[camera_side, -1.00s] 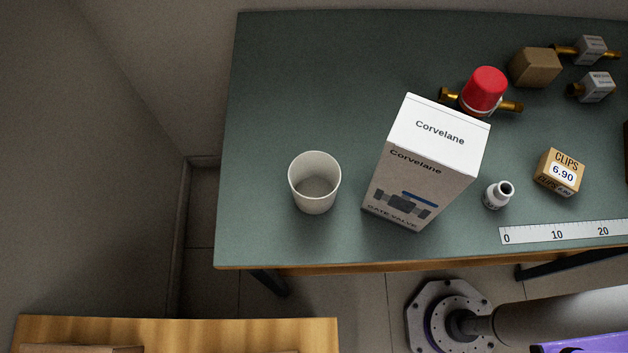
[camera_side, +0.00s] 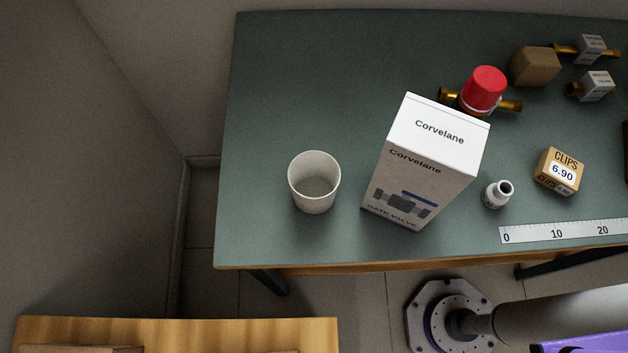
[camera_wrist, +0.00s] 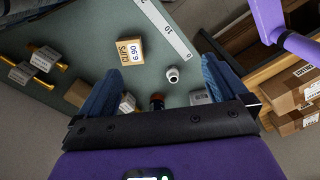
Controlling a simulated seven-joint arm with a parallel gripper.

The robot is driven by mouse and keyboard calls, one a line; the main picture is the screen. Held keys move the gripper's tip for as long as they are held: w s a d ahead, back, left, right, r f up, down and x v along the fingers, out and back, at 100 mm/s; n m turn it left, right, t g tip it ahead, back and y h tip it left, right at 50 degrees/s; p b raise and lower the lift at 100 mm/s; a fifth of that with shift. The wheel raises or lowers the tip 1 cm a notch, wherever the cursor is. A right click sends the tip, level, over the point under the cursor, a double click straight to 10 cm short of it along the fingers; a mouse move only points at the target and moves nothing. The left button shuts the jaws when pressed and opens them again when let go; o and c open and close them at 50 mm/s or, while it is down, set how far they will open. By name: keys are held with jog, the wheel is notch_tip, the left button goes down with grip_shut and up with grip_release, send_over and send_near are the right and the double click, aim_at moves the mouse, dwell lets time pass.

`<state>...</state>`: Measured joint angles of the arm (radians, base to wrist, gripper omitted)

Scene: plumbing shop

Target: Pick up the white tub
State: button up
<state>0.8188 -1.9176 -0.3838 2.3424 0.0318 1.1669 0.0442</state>
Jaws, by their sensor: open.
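The white tub (camera_side: 312,196) stands upright and open-topped on the left part of the green table in the side view. It looks empty and is left of the tall Corvelane box (camera_side: 432,160), with a gap between them. I cannot make out the tub in the wrist view. My gripper (camera_wrist: 160,66) shows only in the wrist view, with its two blue fingers wide apart and nothing held between them. It is over the table, away from the tub.
The table (camera_side: 300,70) is clear behind the tub. A wooden surface (camera_side: 180,332) is at front left.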

jog(key=w+a+m+g+y, duration=0.3)
jog(key=w+a+m, duration=0.4)
jog(key=a, duration=0.5)
jog(key=w+a+m+g+y, duration=0.35)
jog(key=w+a+m, duration=0.35)
jog(key=a, duration=0.6)
jog(key=w+a+m+g+y, duration=0.2)
jog(key=w+a+m+g, duration=0.2)
jog(key=w+a+m, duration=0.55)
jog(key=n, duration=0.3)
send_near(301, 199)
jog(key=shift+a+f, duration=0.55)
jog(key=shift+f, duration=0.1)
jog(key=shift+t, duration=0.25)
jog(key=shift+x, duration=2.6)
jog(key=shift+s+d, duration=0.2)
jog(key=shift+c, duration=0.3)
jog(key=c, duration=0.7)
